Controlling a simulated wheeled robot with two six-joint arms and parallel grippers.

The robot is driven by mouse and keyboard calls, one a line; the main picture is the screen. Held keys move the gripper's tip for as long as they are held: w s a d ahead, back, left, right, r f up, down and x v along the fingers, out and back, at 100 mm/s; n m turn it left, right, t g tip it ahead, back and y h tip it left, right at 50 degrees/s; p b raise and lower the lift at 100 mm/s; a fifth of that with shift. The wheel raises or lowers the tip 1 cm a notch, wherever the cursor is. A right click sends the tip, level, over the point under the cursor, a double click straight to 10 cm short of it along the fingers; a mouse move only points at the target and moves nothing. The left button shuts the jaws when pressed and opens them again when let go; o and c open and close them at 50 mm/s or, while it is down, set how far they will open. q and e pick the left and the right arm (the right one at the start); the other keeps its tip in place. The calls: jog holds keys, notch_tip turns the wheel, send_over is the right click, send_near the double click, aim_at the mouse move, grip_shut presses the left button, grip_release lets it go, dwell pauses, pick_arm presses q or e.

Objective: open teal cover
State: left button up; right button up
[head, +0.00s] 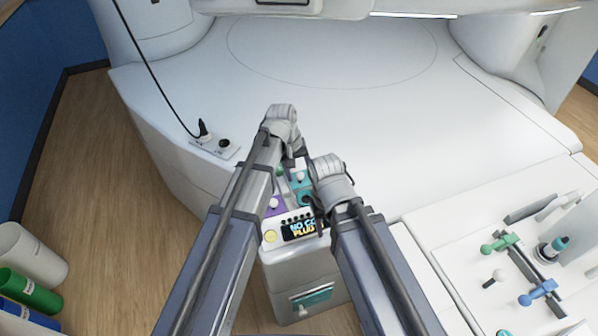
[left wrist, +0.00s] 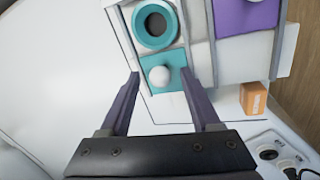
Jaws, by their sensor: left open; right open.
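The teal cover (left wrist: 156,84) is a small teal plate with a round white knob (left wrist: 167,76). It also shows between my arms in the head view (head: 296,186). A teal-rimmed round dark socket (left wrist: 155,24) lies right beside it. My left gripper (left wrist: 160,75) is open, with one finger on each side of the cover and knob; I cannot tell whether they touch. In the head view my left gripper (head: 296,160) is above the box top. My right gripper (head: 314,204) is open and low over the box's right side; its fingertips are partly hidden.
An orange block (left wrist: 253,98) lies nearby. A plugged cable (head: 200,130) is at left, and colored levers (head: 540,292) at right. The white bed (head: 340,90) behind is clear.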

aim_at(294, 183)
pick_arm(q)
notch_tip(294, 183, up, 8)
jog(key=a+p, duration=0.1)
jog(key=p, duration=0.6)
jog(key=shift+s+a+f+p, duration=0.15)
jog(key=shift+a+p, duration=0.1)
jog(key=shift+p, duration=0.05)
jog(key=s+a+m+y, duration=0.2)
jog(key=s+m, duration=0.4)
jog(key=s, duration=1.2)
jog(key=shift+f+g+y, duration=0.15)
jog(key=shift+g+y, duration=0.15)
jog(key=shift+y, duration=0.5)
